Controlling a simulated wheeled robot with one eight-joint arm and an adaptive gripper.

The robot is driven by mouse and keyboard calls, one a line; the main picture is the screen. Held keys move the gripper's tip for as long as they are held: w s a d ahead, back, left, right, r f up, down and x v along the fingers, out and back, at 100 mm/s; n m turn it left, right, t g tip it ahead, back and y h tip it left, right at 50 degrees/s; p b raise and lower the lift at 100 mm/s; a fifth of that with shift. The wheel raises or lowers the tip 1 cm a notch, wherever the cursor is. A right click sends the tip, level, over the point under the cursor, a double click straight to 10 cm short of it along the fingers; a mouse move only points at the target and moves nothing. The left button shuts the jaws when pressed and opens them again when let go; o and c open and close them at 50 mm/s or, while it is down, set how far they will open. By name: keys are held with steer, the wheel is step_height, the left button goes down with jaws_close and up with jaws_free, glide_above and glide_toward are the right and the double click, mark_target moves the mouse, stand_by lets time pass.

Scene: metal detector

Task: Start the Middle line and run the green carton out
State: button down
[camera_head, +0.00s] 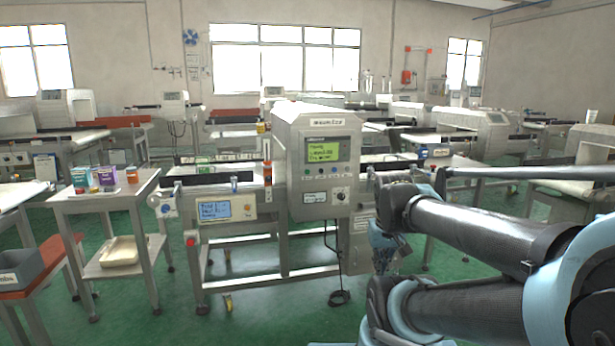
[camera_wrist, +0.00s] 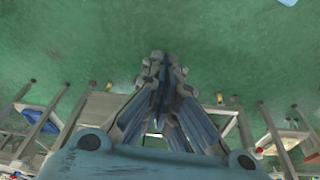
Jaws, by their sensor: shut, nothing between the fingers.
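The middle machine (camera_head: 313,160) is a grey metal detector with a lit green screen (camera_head: 322,149), a row of small buttons and a black knob (camera_head: 340,195). Its conveyor (camera_head: 205,182) runs left from it. A control box with a blue-white display (camera_head: 216,210) hangs on the frame's front. My arm hides the line's right end. In the wrist view my gripper (camera_wrist: 159,62) is shut and empty, above green floor.
A trolley (camera_head: 112,198) at the left carries several small colourful cartons (camera_head: 104,177), with a cream bundle on its lower shelf. A grey bin (camera_head: 18,268) stands at the lower left. Other conveyor lines fill the back and right. Green floor is open in front.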

mark_target(307, 172)
steer(key=w+a+r+n+t, duration=0.25)
steer(key=w+r, duration=0.25)
steer(key=w, duration=0.7)
steer(key=w+a+r+n+t, duration=0.1)
steer(key=w+a+r+n, duration=0.2)
steer(key=w, duration=0.9)
steer(key=w+a+n+t, duration=0.1)
steer(key=w+a+n, duration=0.2)
steer(key=w, duration=0.9)
steer(key=w+a+n+t, duration=0.2)
steer(key=w+a, duration=0.6)
steer(key=w, duration=0.5)
steer(key=shift+r+n+y, duration=0.25)
steer(key=shift+n+y, duration=0.05)
steer(key=shift+n, duration=0.45)
steer(key=shift+w, duration=0.1)
steer(key=shift+w+a, duration=0.4)
steer(key=shift+w, duration=1)
steer(key=shift+w+a, duration=0.35)
steer(key=shift+w, duration=1.05)
steer(key=shift+w+a, duration=0.4)
steer(key=shift+w, duration=1)
steer(key=shift+w+a, duration=0.1)
steer(key=shift+w, duration=0.1)
steer(key=shift+w+r, duration=0.1)
steer(key=shift+w, duration=0.1)
